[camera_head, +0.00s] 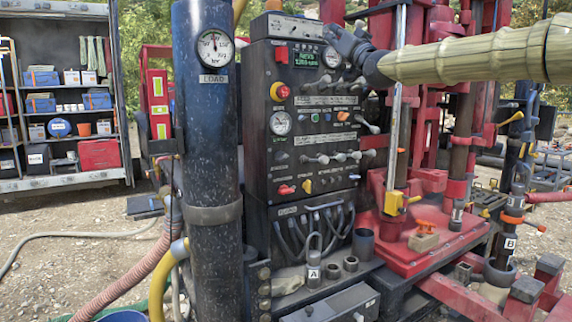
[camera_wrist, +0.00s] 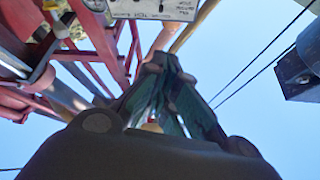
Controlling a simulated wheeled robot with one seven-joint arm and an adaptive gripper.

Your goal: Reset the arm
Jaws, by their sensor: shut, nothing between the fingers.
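My arm, in a ribbed beige sleeve (camera_head: 460,62), reaches in from the right edge of the head view. My dark gripper (camera_head: 334,34) is at its end, in front of the top right of the black control panel (camera_head: 312,125), beside a round gauge. In the wrist view my gripper (camera_wrist: 167,62) points up toward the sky, its fingers closed together at the tips with nothing held. Whether it touches the panel cannot be told.
A thick blue column with a load gauge (camera_head: 214,48) stands left of the panel. The red rig frame (camera_head: 425,255) is below and behind my arm. Shelves (camera_head: 62,112) stand at the far left. Hoses (camera_head: 140,270) lie on the gravel. In the wrist view, open sky is at the right, with cables.

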